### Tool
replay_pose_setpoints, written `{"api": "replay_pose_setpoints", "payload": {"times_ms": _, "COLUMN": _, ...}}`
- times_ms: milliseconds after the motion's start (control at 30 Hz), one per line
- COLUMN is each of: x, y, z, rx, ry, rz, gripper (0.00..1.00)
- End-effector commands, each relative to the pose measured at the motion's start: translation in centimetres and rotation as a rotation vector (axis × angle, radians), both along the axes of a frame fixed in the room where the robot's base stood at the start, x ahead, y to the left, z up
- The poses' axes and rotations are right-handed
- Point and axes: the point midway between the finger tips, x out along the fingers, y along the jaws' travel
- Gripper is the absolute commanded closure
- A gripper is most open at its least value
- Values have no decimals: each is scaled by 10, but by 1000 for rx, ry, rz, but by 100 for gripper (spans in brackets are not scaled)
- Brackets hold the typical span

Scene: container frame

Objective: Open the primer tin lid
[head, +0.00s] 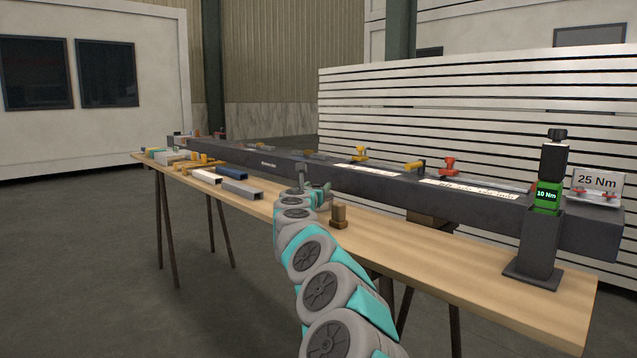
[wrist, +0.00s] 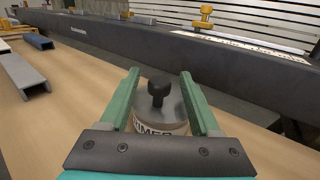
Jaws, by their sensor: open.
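The primer tin (wrist: 158,128) stands on the bench in the wrist view, with part of its label showing. Its grey lid (wrist: 174,108) is on, and a black knob (wrist: 158,90) stands up from it. My gripper (wrist: 160,77) is open, with one green finger on each side of the lid and knob. Gaps show between the fingers and the knob. Whether the fingers touch the lid's edge I cannot tell. In the head view my gripper (head: 320,192) is over the bench, and I cannot make out the tin there.
A long dark beam (head: 390,185) runs along the wooden bench (head: 480,262) behind my gripper. A brown block-like object (head: 338,216) stands just right of it. Grey channel pieces (head: 243,189) lie to the left. A green-screened tool (head: 547,196) stands in a holder at right.

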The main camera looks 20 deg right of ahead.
Motion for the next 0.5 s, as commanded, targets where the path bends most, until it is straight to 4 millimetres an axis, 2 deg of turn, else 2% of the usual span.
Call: {"api": "replay_pose_setpoints", "payload": {"times_ms": 500, "x": 23, "y": -17, "z": 0, "rx": -2, "ry": 0, "rz": 0, "gripper": 37}}
